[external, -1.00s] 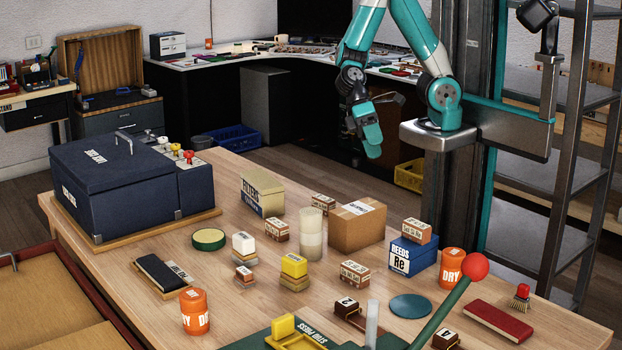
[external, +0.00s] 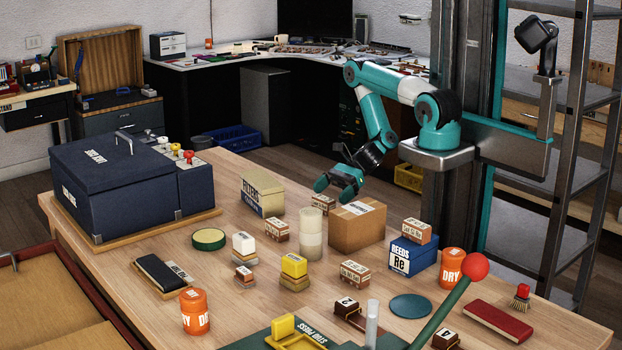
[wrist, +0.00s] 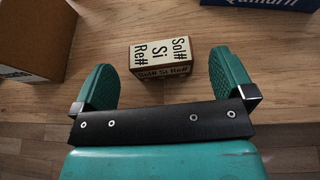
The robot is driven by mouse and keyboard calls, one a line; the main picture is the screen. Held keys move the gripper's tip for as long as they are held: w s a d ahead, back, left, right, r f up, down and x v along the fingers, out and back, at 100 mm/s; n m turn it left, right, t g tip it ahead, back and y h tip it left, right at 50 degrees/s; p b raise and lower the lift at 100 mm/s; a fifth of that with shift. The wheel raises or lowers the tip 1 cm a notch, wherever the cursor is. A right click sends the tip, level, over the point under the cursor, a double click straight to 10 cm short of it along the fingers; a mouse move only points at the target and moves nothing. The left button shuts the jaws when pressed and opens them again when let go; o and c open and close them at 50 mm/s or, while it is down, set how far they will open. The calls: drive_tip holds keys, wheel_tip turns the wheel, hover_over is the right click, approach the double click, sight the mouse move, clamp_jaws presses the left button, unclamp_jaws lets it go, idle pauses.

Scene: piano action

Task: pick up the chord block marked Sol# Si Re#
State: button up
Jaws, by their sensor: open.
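The chord block marked Sol# Si Re# (wrist: 158,55) sits on the wooden table in the wrist view, a small cream and brown block with its lettering turned sideways on top. In the external view a chord block (external: 323,203) just below my gripper appears to be the same one, partly covered by the fingers. My gripper (external: 335,190) is open and empty, with its fingers pointing down near the table's far edge. In the wrist view the green fingers of my gripper (wrist: 163,65) lie to either side of the block, with gaps between.
A cardboard box (external: 357,232) stands close by and shows at the left of the wrist view (wrist: 32,40). A blue-edged box shows at the wrist view's top right (wrist: 270,4). Another chord block (external: 277,228) and a translucent cylinder (external: 311,235) stand nearby.

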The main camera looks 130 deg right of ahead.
sight(325, 198)
drive_tip(key=x, duration=0.5)
drive_tip(key=shift+w+f+p, duration=0.15)
drive_tip(key=shift+w+p, duration=0.2)
drive_tip(key=c, duration=0.9)
